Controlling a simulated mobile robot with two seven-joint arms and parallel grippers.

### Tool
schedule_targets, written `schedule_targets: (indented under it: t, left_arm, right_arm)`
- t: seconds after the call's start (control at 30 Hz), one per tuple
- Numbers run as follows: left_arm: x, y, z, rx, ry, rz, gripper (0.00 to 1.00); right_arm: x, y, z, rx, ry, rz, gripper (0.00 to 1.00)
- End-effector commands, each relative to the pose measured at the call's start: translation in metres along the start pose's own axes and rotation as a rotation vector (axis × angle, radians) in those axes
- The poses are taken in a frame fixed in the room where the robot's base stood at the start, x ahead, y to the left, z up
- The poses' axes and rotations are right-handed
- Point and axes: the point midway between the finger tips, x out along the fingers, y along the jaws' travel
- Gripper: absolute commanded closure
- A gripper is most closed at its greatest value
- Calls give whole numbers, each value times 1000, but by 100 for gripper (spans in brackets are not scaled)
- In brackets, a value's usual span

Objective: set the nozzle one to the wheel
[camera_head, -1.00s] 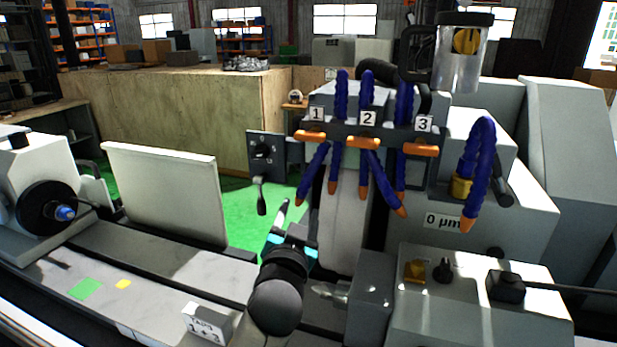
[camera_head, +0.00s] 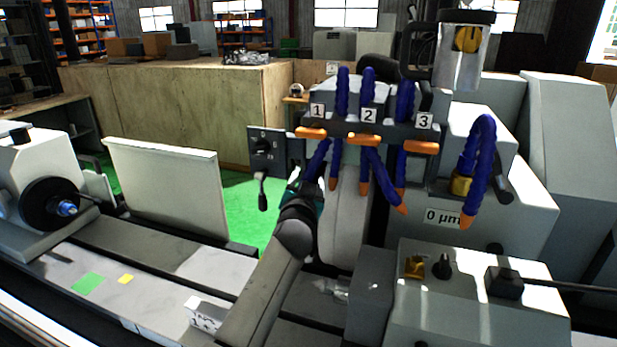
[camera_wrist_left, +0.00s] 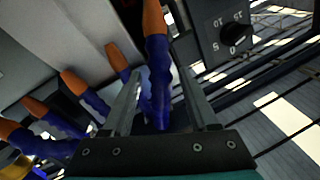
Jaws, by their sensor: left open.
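The nozzle one hose (camera_head: 318,158) is blue and hangs under the label 1 (camera_head: 317,111). Its lower end is hidden behind my left gripper (camera_head: 305,184) in the head view. In the left wrist view the blue hose (camera_wrist_left: 158,75) with its orange tip (camera_wrist_left: 153,18) lies between the two open fingers of my left gripper (camera_wrist_left: 160,70). I cannot tell whether either finger touches it. The grey grinding wheel (camera_head: 345,215) stands just right of the gripper, partly hidden by my arm. My right gripper is not in view.
Other blue hoses with orange tips hang close by on the right, under label 2 (camera_head: 369,115) and label 3 (camera_head: 424,120). A dark switch box with a lever (camera_head: 263,147) is just left of the gripper. A pale panel (camera_head: 168,187) stands further left.

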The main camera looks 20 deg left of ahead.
Motion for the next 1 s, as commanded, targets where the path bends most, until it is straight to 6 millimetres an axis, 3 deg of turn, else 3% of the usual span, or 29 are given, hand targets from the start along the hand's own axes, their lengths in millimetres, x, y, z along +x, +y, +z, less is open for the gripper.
schedule_targets:
  t: [0.53,1.0]
  left_arm:
    - [11,0,0,-1,1,1,42]
    - [11,0,0,0,0,1,94]
  right_arm:
    - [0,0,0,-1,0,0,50]
    - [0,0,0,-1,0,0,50]
